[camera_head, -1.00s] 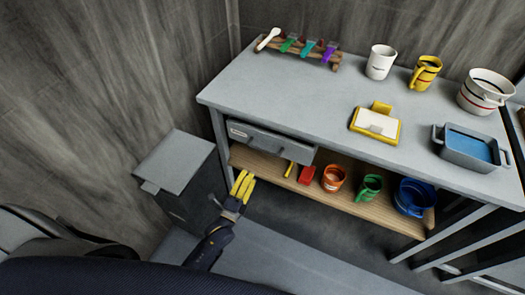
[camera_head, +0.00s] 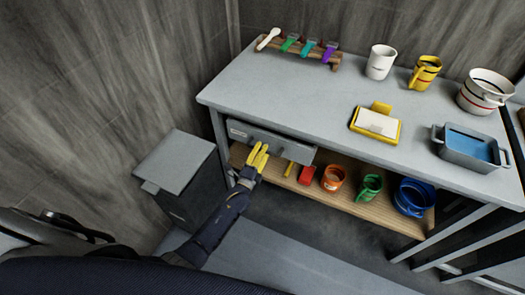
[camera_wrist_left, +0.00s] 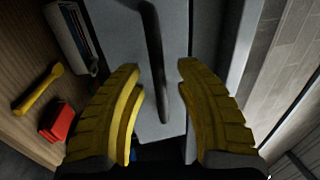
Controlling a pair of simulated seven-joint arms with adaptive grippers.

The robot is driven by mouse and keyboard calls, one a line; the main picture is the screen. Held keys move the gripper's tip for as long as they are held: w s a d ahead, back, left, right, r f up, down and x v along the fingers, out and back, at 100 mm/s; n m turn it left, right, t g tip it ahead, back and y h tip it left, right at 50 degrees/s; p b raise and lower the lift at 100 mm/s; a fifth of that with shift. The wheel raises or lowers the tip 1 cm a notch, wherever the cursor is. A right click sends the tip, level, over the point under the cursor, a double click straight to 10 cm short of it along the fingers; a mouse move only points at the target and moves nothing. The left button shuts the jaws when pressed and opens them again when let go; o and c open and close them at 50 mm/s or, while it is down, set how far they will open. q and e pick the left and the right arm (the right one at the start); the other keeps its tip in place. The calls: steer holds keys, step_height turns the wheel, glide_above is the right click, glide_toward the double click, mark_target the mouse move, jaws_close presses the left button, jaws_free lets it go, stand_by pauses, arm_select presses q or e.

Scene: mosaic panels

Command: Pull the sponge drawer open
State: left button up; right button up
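The sponge drawer (camera_head: 240,131) is a grey drawer under the left end of the table top, and it looks shut. In the left wrist view the drawer front (camera_wrist_left: 172,50) fills the middle, with a dark bar handle (camera_wrist_left: 155,60) across it. My left gripper (camera_head: 259,150) has yellow fingers and is in front of the drawer's middle. In the left wrist view the fingers (camera_wrist_left: 160,95) are apart, one on each side of the handle's near end, with nothing gripped between them. My right gripper is not in view.
The lower wooden shelf (camera_head: 330,192) holds a red block (camera_head: 307,175), an orange mug (camera_head: 333,179), a green mug (camera_head: 369,187) and a blue pot (camera_head: 412,197). A grey bin (camera_head: 175,160) stands left of the table. A yellow sponge holder (camera_head: 376,122) sits on top.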

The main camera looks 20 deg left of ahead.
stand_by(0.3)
arm_select(q)
jaws_close()
stand_by(0.3)
